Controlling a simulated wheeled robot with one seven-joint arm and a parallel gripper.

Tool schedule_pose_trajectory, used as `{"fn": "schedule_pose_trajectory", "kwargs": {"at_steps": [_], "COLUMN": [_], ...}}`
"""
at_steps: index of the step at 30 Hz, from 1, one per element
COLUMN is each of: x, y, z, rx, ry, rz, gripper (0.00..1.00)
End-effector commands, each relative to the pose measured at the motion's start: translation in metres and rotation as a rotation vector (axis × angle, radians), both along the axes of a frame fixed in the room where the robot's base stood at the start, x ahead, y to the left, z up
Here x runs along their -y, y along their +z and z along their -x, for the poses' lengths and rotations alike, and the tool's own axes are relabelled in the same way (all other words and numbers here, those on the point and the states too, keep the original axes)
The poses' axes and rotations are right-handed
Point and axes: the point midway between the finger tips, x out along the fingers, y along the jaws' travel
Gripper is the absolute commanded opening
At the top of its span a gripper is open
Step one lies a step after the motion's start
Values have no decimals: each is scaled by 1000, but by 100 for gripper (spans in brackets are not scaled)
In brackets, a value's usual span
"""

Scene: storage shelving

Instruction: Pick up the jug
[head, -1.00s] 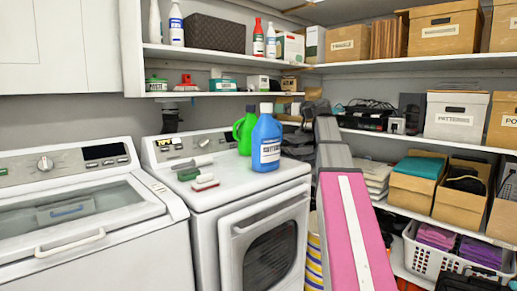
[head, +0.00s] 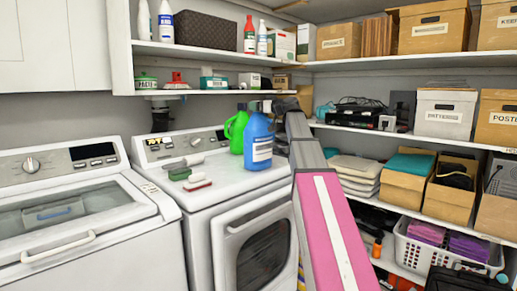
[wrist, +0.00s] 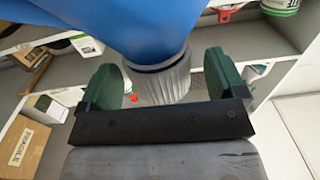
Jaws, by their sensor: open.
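A blue jug (head: 259,140) with a white label stands on top of the dryer. A green jug (head: 236,131) stands just behind it to the left. My gripper (head: 262,106) is at the top of the blue jug, and its dark end covers part of the jug's neck. In the wrist view my gripper (wrist: 164,82) is open, with a green pad on each side of the blue jug's (wrist: 140,22) grey ribbed cap (wrist: 165,80). The cap lies between the pads, with gaps visible beside it.
The dryer top (head: 225,178) also holds several brushes (head: 190,174) left of the jugs. A low shelf (head: 215,92) with small items runs behind them. Right-hand shelves hold boxes (head: 446,114) and a white laundry basket (head: 445,249). The washer (head: 70,220) stands left.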

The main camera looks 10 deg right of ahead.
Motion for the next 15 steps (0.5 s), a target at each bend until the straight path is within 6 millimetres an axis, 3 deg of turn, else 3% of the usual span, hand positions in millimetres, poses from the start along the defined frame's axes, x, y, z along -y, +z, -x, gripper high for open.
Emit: {"fn": "schedule_pose_trajectory", "kwargs": {"at_steps": [3,10,15], "x": [-7,-8,-8], "y": [0,0,0], "z": [-12,-12,-11], "rx": [-1,0,0], "ry": [0,-1,0], "rz": [1,0,0], "gripper": [90,90,34]}}
